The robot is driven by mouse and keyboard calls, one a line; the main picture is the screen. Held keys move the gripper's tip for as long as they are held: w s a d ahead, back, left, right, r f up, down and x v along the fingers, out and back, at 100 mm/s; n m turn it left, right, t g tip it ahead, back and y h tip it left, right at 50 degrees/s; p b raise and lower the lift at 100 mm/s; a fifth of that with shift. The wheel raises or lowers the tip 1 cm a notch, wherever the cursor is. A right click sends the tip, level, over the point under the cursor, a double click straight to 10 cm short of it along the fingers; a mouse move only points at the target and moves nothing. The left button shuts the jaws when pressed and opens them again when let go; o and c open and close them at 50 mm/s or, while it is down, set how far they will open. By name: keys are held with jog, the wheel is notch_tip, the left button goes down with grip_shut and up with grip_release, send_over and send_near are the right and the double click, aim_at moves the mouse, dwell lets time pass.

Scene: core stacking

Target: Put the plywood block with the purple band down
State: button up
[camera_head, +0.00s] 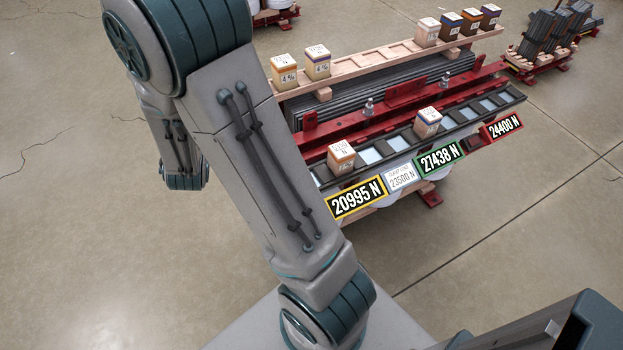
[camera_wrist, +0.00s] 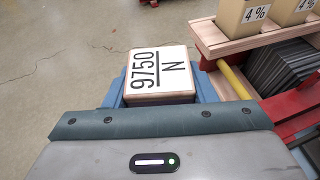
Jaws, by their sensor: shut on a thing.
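In the wrist view, my gripper (camera_wrist: 160,94) is shut on a block (camera_wrist: 158,74) with a white top marked 9750 N. The blue fingers show on both sides of the block. In the head view my arm hides the gripper and this block. A block with a bluish-purple band (camera_head: 428,122) stands in the dark slotted rail (camera_head: 460,118), and an orange-banded block (camera_head: 341,158) stands nearer its left end.
A wooden rack (camera_head: 385,62) behind the rail carries two 4 % blocks (camera_head: 301,67) at left and several pale to dark blocks (camera_head: 458,25) at right. Signs such as 20995 N (camera_head: 357,198) line the rail's front. Red beams with upright bolts lie between. Floor at left is clear.

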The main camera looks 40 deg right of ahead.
jog(key=s+d+f+m+g+h+b, duration=0.35)
jog(key=s+d+m+g+h, duration=0.35)
jog(key=s+d+m+g, duration=1)
jog(key=shift+n+t, duration=0.6)
jog(key=shift+n, duration=0.3)
jog(key=f, duration=0.3)
jog(key=s+d+f+b, duration=0.1)
jog(key=f, duration=0.5)
jog(key=shift+s+d+f, duration=0.15)
jog(key=shift+s+f, duration=0.15)
jog(key=shift+f, duration=0.05)
jog(key=shift+f, duration=0.1)
jog(key=o, duration=0.7)
jog(key=shift+f+b, duration=0.15)
jog(key=shift+b, duration=0.15)
jog(key=o, duration=0.4)
